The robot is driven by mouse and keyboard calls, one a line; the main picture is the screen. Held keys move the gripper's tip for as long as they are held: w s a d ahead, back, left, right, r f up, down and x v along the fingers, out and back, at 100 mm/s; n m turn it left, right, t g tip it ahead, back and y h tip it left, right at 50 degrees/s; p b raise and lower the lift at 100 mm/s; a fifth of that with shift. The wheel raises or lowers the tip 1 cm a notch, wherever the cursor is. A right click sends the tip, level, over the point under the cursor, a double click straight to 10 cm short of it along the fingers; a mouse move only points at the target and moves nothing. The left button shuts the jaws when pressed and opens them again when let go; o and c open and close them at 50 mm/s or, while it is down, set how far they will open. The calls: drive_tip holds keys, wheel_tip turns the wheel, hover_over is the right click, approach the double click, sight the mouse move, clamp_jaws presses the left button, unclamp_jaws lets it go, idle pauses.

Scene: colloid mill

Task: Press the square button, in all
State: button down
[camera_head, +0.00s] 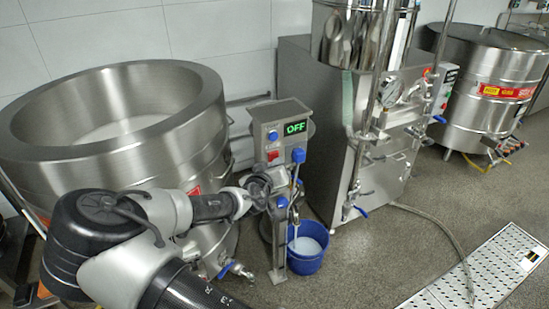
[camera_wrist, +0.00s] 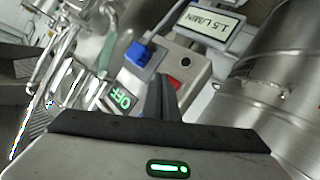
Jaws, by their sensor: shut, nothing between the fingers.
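A grey control box (camera_head: 281,122) stands on a post in the middle of the head view. Its green display (camera_head: 295,127) reads OFF. The red button also shows in the wrist view (camera_wrist: 177,86), beside my fingers. My gripper (camera_head: 266,178) is shut and empty, just below the red button in the head view. I cannot tell whether it touches the box. In the wrist view my fingers (camera_wrist: 163,92) partly cover the box, and the OFF display (camera_wrist: 124,101) shows to their left.
A large steel vat (camera_head: 110,115) stands to the left of the box. A steel machine with pipes (camera_head: 370,125) is at right. A blue bucket (camera_head: 306,262) sits on the floor below the box.

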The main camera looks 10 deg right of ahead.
drive_tip(key=shift+s+d, duration=0.1)
drive_tip(key=shift+s, duration=0.3)
drive_tip(key=shift+s, duration=0.1)
drive_tip(key=s, duration=0.1)
drive_tip(key=s+d, duration=0.1)
drive_tip(key=s, duration=0.2)
drive_tip(key=shift+s+d+p, duration=0.25)
drive_tip(key=shift+s+p, duration=0.05)
drive_tip(key=shift+p, duration=0.05)
idle(0.4)
